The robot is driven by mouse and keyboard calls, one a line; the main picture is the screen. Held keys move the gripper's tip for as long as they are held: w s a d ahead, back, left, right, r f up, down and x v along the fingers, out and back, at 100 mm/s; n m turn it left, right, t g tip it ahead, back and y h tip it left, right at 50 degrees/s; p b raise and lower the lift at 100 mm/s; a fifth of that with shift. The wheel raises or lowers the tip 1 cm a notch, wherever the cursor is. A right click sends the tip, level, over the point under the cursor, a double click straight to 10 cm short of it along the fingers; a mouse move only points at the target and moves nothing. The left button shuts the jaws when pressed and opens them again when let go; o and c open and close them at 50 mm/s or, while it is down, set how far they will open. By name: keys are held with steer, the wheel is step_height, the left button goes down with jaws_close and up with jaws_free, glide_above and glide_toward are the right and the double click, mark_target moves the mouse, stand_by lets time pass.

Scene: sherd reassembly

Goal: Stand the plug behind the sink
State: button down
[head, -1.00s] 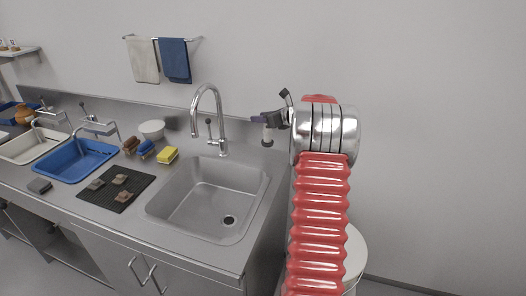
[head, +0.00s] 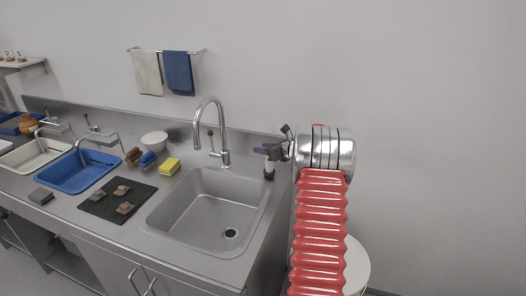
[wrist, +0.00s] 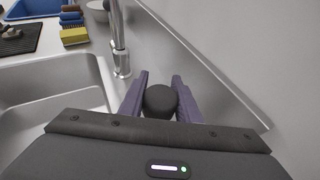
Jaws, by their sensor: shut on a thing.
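The plug (head: 269,168) is a small upright piece, pale above with a dark lower end, at the back right of the sink (head: 190,213). In the wrist view the plug's round black top (wrist: 160,99) shows between purple fingers. My gripper (head: 267,151) is shut on the plug, beyond the sink's back right corner and right of the tap. The plug's lower end looks close to the counter, but I cannot tell whether it touches. The sink is empty, with its drain visible.
A tall curved tap (head: 222,130) stands left of my gripper, behind the sink. The backsplash (wrist: 228,82) runs close behind the fingers. A yellow sponge (head: 169,166), brushes, a white bowl (head: 154,138) and a black mat (head: 98,206) with several sherds lie left.

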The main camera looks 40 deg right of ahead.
steer(key=shift+f, duration=0.4)
steer(key=c, duration=1.3)
jaws_free()
steer(key=shift+f, duration=0.1)
steer(key=v, duration=1.2)
steer(key=shift+d, duration=0.1)
